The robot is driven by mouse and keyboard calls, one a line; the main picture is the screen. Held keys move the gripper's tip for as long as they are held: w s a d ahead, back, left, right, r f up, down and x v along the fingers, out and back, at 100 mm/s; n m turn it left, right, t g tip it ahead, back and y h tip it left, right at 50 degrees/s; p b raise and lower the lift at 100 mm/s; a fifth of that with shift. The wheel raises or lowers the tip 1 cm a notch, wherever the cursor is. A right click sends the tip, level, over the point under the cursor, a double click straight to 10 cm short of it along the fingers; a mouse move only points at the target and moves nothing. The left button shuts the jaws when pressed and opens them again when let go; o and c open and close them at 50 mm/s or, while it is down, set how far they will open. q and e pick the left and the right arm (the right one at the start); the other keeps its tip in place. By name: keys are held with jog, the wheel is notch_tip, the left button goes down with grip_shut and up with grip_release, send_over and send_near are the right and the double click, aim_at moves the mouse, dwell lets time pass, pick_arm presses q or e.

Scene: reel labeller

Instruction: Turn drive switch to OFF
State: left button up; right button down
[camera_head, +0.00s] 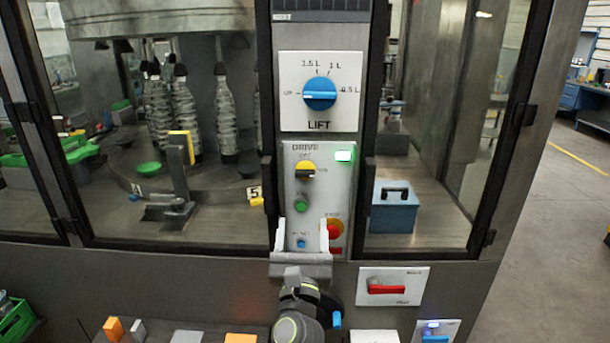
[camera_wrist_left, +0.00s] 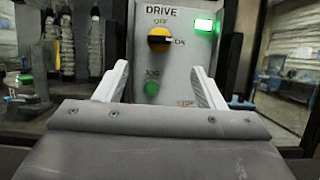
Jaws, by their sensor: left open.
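The drive switch (camera_head: 305,170) is a yellow and black rotary knob on the light DRIVE panel (camera_head: 318,206), with OFF marked above it and ON to its right. In the left wrist view the drive switch (camera_wrist_left: 160,39) has its dark bar lying sideways, toward ON. A green lamp (camera_head: 344,156) glows to its right. My left gripper (camera_head: 302,230) is open and empty in front of the lower panel, below the switch and apart from it. Its two pale fingers (camera_wrist_left: 160,82) show left and right of the green JOG button (camera_wrist_left: 152,87). My right gripper is not in view.
A red stop button (camera_head: 334,231) and a blue reset button (camera_head: 301,244) sit low on the panel, close to my left fingers. The blue LIFT knob (camera_head: 320,94) is above. A red handle (camera_head: 387,288) is at lower right. Glass doors flank the panel.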

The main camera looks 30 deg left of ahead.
aim_at(305, 177)
pick_arm(q)
jog(key=p+x, duration=0.3)
jog(key=x, duration=1)
jog(key=shift+w+a+p, duration=0.3)
jog(key=shift+p, duration=0.05)
jog(key=c, duration=1)
